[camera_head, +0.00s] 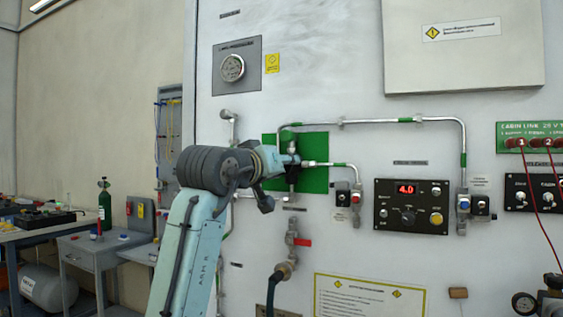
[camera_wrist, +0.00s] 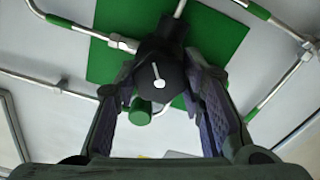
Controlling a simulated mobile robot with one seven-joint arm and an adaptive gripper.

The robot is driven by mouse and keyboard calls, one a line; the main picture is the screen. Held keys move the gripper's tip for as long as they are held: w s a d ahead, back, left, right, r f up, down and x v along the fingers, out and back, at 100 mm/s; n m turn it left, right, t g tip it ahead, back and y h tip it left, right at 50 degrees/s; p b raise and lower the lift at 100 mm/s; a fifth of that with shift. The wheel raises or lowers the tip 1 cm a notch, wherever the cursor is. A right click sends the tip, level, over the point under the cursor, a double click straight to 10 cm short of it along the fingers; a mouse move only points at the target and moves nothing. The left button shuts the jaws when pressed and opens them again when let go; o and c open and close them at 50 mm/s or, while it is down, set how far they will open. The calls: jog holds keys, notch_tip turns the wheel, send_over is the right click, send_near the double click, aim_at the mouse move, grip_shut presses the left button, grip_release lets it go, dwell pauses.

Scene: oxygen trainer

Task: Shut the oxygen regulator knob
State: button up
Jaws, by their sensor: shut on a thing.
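The oxygen regulator knob (camera_wrist: 160,72) is a dark round knob with a white pointer line, in front of a green square panel on the wall. In the wrist view my gripper (camera_wrist: 163,88) has one finger on each side of it and is shut on it. In the head view my gripper (camera_head: 290,161) reaches the green panel (camera_head: 316,180), and my wrist hides most of the knob. A small green cylinder (camera_wrist: 139,112) sits just below the knob in the wrist view.
Metal pipes with green bands (camera_head: 400,121) run from the panel. A control box (camera_head: 411,206) reading 4.0 is to the right. A red-handled valve (camera_head: 301,242) is below. A workbench (camera_head: 25,230) and green cylinder (camera_head: 104,205) stand at left.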

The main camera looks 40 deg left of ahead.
jog(key=n, duration=0.3)
jog(key=shift+n+p, duration=0.3)
jog(key=shift+p, duration=0.1)
jog(key=n+p, duration=0.1)
jog(key=n, duration=0.2)
jog(key=shift+n, duration=0.3)
jog(key=n+p, duration=0.1)
jog(key=n, duration=0.2)
jog(key=shift+n, duration=0.4)
jog(key=n+p, duration=0.1)
jog(key=n, duration=0.2)
jog(key=shift+n, duration=0.3)
jog(key=n+p, duration=0.2)
jog(key=n, duration=0.2)
jog(key=shift+n, duration=0.3)
jog(key=n+p, duration=0.2)
jog(key=n, duration=0.1)
jog(key=shift+n, duration=0.3)
jog(key=n+p, duration=0.1)
jog(key=n, duration=0.2)
jog(key=shift+f, duration=0.2)
jog(key=shift+f+n+p, duration=0.1)
jog(key=shift+n+p, duration=0.2)
jog(key=shift+n, duration=1.2)
